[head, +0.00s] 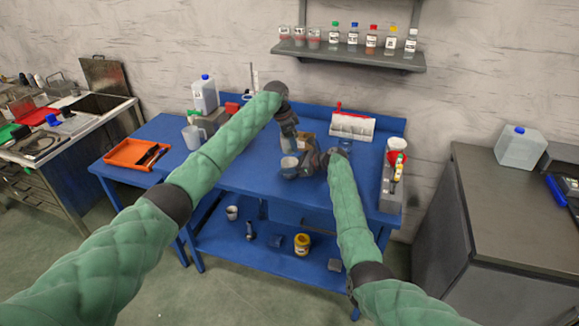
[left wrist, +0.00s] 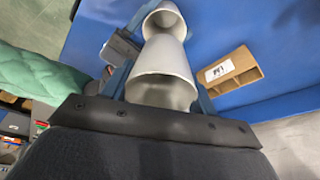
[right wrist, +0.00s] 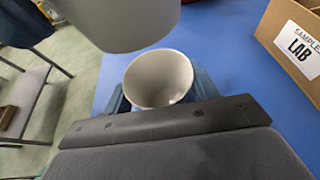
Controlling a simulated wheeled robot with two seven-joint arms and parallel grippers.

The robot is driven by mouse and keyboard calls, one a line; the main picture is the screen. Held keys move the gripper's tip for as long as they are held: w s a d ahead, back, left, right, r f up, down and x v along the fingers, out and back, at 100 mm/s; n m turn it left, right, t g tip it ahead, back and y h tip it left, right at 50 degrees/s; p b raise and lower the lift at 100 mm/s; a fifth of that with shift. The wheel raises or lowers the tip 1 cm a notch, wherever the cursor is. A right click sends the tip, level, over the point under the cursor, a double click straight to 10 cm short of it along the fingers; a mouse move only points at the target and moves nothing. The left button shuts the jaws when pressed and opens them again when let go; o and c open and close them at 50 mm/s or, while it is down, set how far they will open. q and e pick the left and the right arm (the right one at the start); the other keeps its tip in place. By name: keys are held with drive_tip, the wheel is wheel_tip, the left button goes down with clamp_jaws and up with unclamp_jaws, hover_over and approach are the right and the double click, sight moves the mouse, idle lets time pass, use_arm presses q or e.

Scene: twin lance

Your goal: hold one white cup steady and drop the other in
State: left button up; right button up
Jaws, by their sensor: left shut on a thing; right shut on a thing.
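My left gripper (head: 290,147) is above the blue table, shut on a white cup (left wrist: 163,68), which fills the space between its fingers in the left wrist view. My right gripper (head: 298,170) is lower and close by, shut on the other white cup (right wrist: 160,78), whose open mouth and empty inside show in the right wrist view. The left cup also shows above it there (right wrist: 130,22). The right cup shows beyond the left one in the left wrist view (left wrist: 165,20). I cannot tell whether the cups touch. The head view shows little of them between the grippers.
A cardboard box labelled LAB (right wrist: 292,40) stands on the blue table (head: 245,180) near the cups. A shelf with bottles (head: 350,54) hangs behind.

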sight(282, 141)
use_arm(q)
drive_tip(key=shift+f, duration=3.55)
drive_tip(key=shift+s, duration=0.1)
drive_tip(key=o, duration=0.9)
drive_tip(key=shift+f, duration=0.1)
use_arm(e)
drive_tip(key=shift+r, duration=0.1)
use_arm(q)
drive_tip(key=shift+o, duration=0.6)
drive_tip(key=shift+d, duration=0.1)
drive_tip(key=shift+s, duration=0.1)
use_arm(e)
drive_tip(key=shift+r, duration=0.1)
drive_tip(key=shift+w, duration=0.1)
use_arm(q)
drive_tip(key=v, duration=1.2)
drive_tip(key=shift+w+r, duration=0.2)
drive_tip(key=shift+r, duration=0.05)
use_arm(e)
drive_tip(key=shift+f, duration=0.2)
drive_tip(key=o, duration=1)
